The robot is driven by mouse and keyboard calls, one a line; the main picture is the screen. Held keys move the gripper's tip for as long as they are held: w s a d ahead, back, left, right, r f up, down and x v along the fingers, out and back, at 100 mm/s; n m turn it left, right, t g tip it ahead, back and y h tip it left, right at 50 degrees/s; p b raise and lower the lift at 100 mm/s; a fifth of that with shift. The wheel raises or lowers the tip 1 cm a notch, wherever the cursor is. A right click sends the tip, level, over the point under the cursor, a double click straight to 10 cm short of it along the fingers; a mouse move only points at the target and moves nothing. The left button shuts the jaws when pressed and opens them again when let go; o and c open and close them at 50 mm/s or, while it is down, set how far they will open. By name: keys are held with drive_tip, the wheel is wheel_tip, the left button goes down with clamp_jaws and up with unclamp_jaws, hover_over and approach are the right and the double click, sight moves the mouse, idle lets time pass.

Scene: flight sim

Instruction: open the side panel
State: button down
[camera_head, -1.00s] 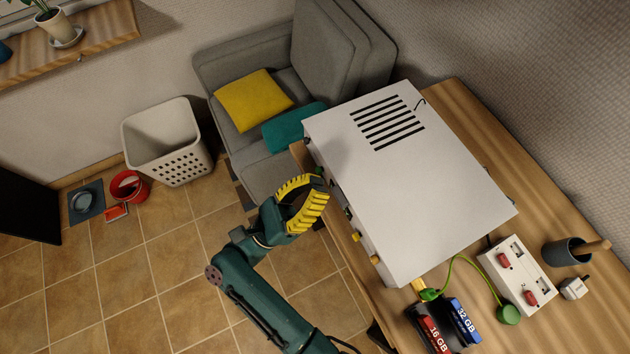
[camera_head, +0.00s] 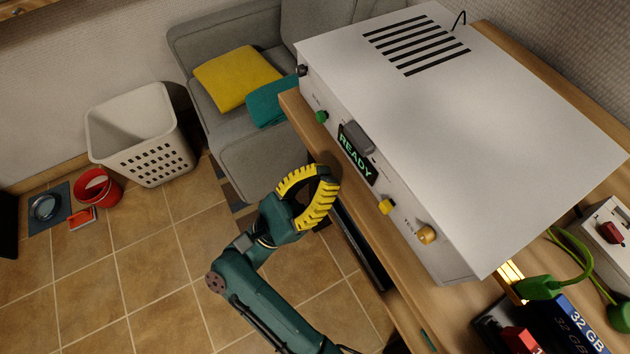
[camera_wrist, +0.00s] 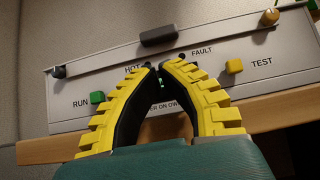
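A white box (camera_head: 470,110) stands on a wooden bench. Its side face carries a grey handle (camera_head: 358,137), a lit READY display (camera_head: 356,154), a green button (camera_head: 321,116), a yellow button (camera_head: 386,206) and a dark knob (camera_head: 302,70) and a brass knob (camera_head: 427,235) at its ends. The wrist view shows this side panel (camera_wrist: 200,58) closed, with the grey handle (camera_wrist: 158,35) beyond my fingertips. My gripper (camera_head: 333,178) is in front of the face, apart from it. Its yellow fingers (camera_wrist: 160,68) nearly meet and hold nothing. They hide part of the display in the wrist view.
The wooden bench edge (camera_head: 300,112) runs beneath the box face. Memory modules (camera_head: 570,325), a green cable (camera_head: 540,288) and a white switch box (camera_head: 610,228) lie at the right. A sofa (camera_head: 250,165) and basket (camera_head: 140,135) stand at left; the tiled floor between is open.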

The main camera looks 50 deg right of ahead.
drive_tip(key=x, duration=0.5)
drive_tip(key=shift+s+d+r, duration=0.1)
drive_tip(key=shift+d+r, duration=0.1)
drive_tip(key=shift+d, duration=0.05)
